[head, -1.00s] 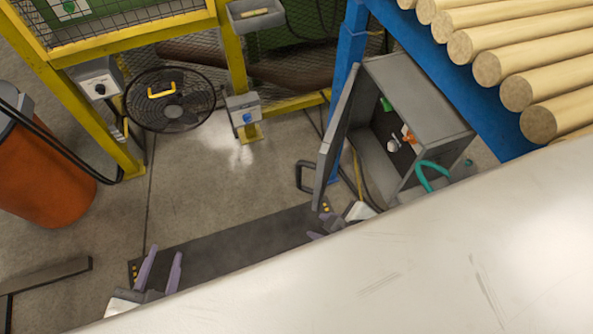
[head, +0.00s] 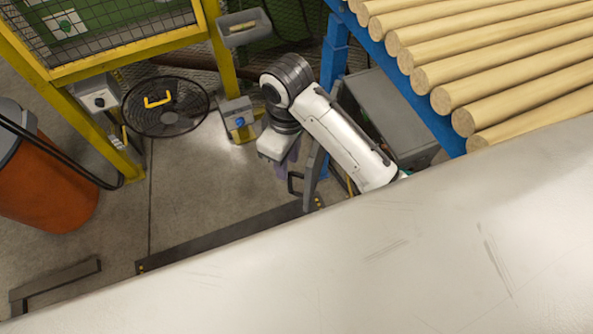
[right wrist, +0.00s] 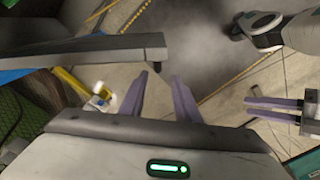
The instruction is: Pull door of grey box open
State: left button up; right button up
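The grey box (head: 402,112) stands at the upper right in the head view, under the log rack. My right arm hides its front and inside. Its door (head: 313,170) stands swung out to the left, with a dark handle (head: 293,184) on its outer face. My right gripper (head: 286,167) points down just beside the door, close to the handle. In the right wrist view its two purple fingers (right wrist: 160,97) are apart with nothing between them; a grey panel (right wrist: 85,52), seemingly the door, lies left of them. My left gripper (right wrist: 273,108) shows there with fingers apart, empty.
A blue rack (head: 437,130) with several logs (head: 480,75) is above the box. A pale surface (head: 300,270) fills the foreground. A black fan (head: 165,106), a yellow frame (head: 108,140) and an orange bin (head: 40,185) stand left.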

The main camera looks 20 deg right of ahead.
aim_at(290, 181)
jog(key=shift+d+r, duration=0.15)
jog(key=shift+d, duration=0.05)
jog(key=shift+f, duration=0.4)
notch_tip(290, 181, down, 10)
jog(key=shift+r, duration=0.2)
grip_shut()
